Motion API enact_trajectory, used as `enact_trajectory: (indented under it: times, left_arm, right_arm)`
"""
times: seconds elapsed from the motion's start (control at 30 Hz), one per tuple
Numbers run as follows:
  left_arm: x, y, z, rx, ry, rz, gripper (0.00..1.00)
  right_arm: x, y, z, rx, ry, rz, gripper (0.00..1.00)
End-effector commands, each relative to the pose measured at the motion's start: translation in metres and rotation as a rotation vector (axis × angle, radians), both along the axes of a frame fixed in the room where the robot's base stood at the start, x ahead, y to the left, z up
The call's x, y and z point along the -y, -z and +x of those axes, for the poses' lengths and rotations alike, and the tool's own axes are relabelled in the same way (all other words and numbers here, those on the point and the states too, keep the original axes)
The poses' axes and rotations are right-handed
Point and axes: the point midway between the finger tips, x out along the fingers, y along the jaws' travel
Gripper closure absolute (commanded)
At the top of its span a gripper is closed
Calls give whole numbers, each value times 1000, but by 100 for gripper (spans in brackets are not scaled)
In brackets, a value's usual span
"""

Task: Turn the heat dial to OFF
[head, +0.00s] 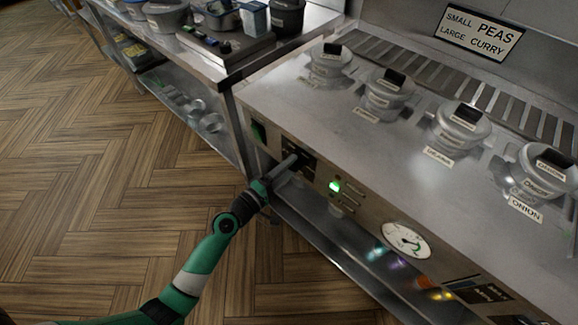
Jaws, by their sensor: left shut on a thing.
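The heat dial appears to be on the dark panel (303,157) at the left part of the range's front face. My left gripper (292,160) reaches it from the lower left and is shut on it. The gripper covers most of the dial, so its pointer and setting cannot be read. A green lamp (335,186) glows just right of the panel. My right gripper is not in view.
Several lidded pots with labels, such as the onion one (541,172), stand on the range top. A round gauge (406,239) sits further right on the front face. A steel side table (232,62) stands at the left. Wooden floor (90,190) is clear.

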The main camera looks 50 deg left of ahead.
Motion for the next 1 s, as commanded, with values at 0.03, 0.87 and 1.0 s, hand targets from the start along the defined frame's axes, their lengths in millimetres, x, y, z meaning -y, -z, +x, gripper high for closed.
enact_trajectory:
  times: [0.03, 0.87, 1.0]
  left_arm:
    - [0, -1, 0, 1, -1, -21, 97]
    - [0, 0, 0, 6, 0, -113, 25]
    - [0, 0, 0, 6, 0, -112, 11]
  right_arm:
    - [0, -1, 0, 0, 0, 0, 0]
    - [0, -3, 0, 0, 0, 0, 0]
    - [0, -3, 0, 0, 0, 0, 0]
